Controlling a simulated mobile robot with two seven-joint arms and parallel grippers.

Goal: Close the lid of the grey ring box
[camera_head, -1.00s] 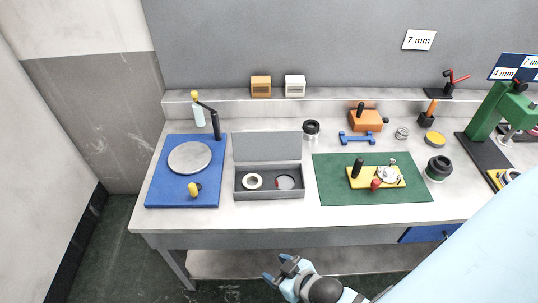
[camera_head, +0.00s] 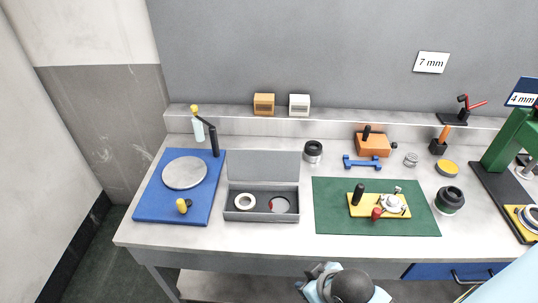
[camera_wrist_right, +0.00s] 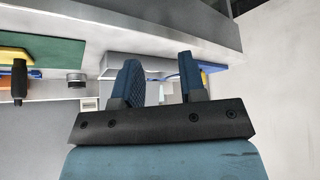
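The grey ring box (camera_head: 262,215) stands on the bench between a blue plate and a green mat. Its lid (camera_head: 263,164) is up, standing open at the back edge. My left gripper is not visible.
The blue plate (camera_head: 150,207) with a grey disc is left of the box. The green mat (camera_head: 330,222) with a yellow fixture (camera_head: 361,210) is right. A black ring-shaped part (camera_head: 313,151) stands behind. Bare bench lies in front of the box.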

